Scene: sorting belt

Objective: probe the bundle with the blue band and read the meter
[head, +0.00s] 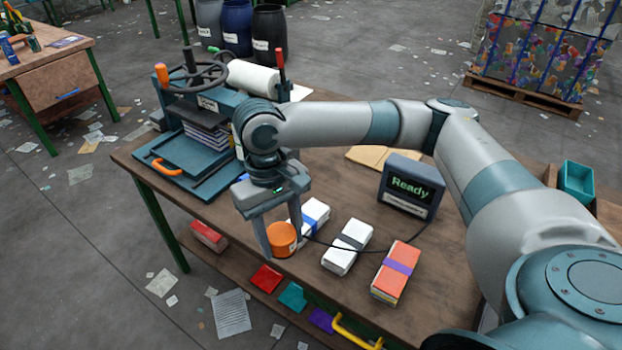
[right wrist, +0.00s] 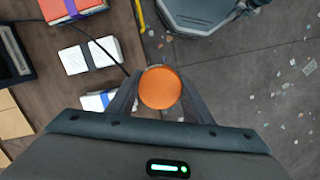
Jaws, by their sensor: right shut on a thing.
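My right gripper (head: 283,240) is shut on the orange round probe (head: 281,239), beside the near-left end of the bundle with the blue band (head: 318,209). That white bundle lies on the table, partly hidden by the gripper in the head view; it also shows in the right wrist view (right wrist: 90,102), left of the gripper. The probe's orange top (right wrist: 160,87) fills the space between the fingers; its tip is hidden. A dark cable runs from the probe towards the meter (head: 408,188), whose screen reads "Ready". My left gripper is not in view.
A white bundle with a grey band (head: 347,247) and an orange-red bundle with a purple band (head: 397,271) lie to the right. A blue press (head: 200,110) with a handwheel stands at the table's far left. Coloured cards lie on the shelf below the front edge.

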